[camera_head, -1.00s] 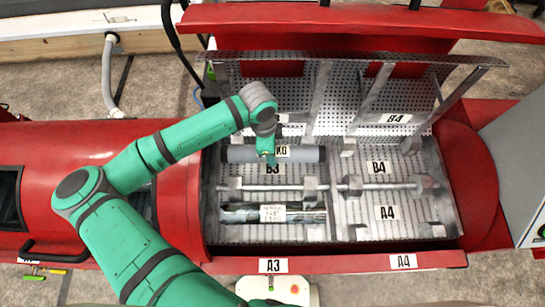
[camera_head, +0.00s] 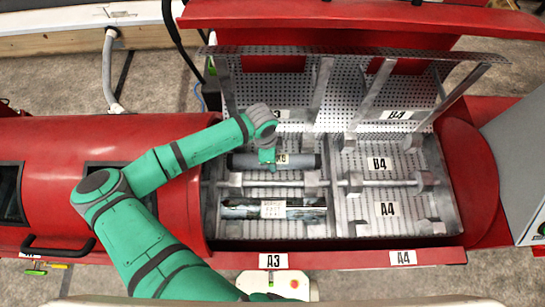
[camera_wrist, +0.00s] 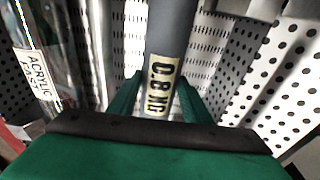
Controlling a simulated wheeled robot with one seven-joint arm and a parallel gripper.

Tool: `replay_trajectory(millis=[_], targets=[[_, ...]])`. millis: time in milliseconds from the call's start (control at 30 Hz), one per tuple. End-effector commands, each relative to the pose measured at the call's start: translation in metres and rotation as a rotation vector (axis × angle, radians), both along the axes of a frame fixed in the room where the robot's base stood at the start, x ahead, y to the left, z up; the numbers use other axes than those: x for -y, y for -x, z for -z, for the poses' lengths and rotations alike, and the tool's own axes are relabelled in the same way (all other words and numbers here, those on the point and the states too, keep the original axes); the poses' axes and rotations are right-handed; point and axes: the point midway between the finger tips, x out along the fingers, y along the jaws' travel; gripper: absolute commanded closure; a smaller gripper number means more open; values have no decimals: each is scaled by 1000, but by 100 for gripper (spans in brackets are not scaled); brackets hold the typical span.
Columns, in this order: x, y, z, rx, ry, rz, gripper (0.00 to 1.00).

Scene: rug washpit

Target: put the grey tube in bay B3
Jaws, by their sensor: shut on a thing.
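The grey tube (camera_head: 303,160) lies level, left to right, in the upper left bay of the perforated metal basket. My gripper (camera_head: 267,161) is shut on it from above, left of its middle. In the wrist view the grey tube (camera_wrist: 172,38) runs between both green fingers (camera_wrist: 160,100), with its "0.8 MG" label facing up. Bay B3 is this upper left bay; its floor label is hidden by the tube and gripper. Its back label (camera_head: 279,115) is partly covered by my arm. I cannot tell whether the tube touches the bay floor.
A clear tube with a white label (camera_head: 273,209) lies in bay A3, in front. Bays B4 (camera_head: 379,164) and A4 (camera_head: 387,209) look empty. A metal bar with blocks (camera_head: 356,182) divides front from back bays. The red tub's rim (camera_head: 335,260) surrounds the basket.

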Motion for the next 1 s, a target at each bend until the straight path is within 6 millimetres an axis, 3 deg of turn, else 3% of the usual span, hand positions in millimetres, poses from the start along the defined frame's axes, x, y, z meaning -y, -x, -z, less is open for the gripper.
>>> replay_trajectory(millis=[267, 300, 333, 733, 1000], targets=[[0, 0, 1, 1, 1, -1, 100], [0, 0, 1, 0, 0, -1, 46], [0, 0, 1, 0, 0, -1, 39], [-1, 0, -3, 1, 0, -2, 37], [-5, -1, -46, 2, 1, 0, 37]])
